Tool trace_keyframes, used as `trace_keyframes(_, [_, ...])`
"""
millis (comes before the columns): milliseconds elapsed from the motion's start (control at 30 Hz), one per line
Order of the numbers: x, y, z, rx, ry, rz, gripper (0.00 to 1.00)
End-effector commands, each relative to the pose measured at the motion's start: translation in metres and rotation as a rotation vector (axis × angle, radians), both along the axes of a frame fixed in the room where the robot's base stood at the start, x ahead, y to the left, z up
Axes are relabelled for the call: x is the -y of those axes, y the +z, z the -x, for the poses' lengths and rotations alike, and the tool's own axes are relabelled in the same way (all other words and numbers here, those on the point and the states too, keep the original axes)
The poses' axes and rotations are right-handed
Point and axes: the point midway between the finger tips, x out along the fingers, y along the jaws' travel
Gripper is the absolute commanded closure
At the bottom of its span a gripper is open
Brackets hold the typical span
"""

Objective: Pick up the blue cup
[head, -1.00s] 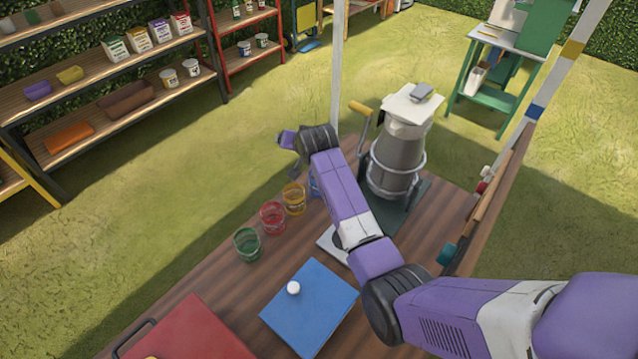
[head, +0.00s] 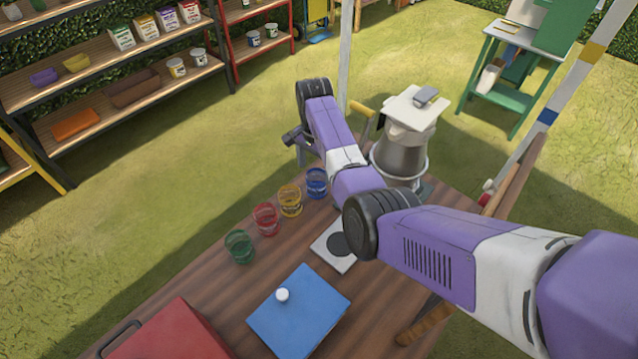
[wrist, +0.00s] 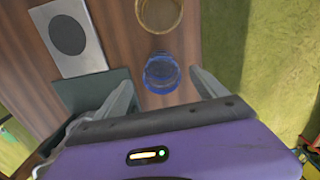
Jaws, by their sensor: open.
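The blue cup (head: 316,182) stands upright on the wooden table, at the far end of a row of cups. In the wrist view the blue cup (wrist: 162,73) lies ahead of my gripper (wrist: 158,84), between the lines of its two spread fingers. The fingers are open and do not touch the cup. In the head view my gripper (head: 298,140) is above and a little left of the blue cup, near the table's far edge; its fingers are small there.
A yellow cup (head: 290,200) stands beside the blue one, then a red cup (head: 266,219) and a green cup (head: 240,246). A grey plate with a dark disc (head: 336,262), a blue box (head: 300,325) and a red box (head: 165,335) lie nearer. A metal urn (head: 402,150) stands right of the cups.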

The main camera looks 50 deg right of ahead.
Motion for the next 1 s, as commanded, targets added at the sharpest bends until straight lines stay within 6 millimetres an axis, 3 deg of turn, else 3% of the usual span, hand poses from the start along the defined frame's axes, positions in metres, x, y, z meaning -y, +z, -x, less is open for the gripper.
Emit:
trace_keyframes(633, [0.006, -0.060, -0.002, 0.001, 0.002, 0.001, 0.18])
trace_keyframes(1000, [0.006, -0.063, -0.002, 0.002, 0.002, 0.001, 0.20])
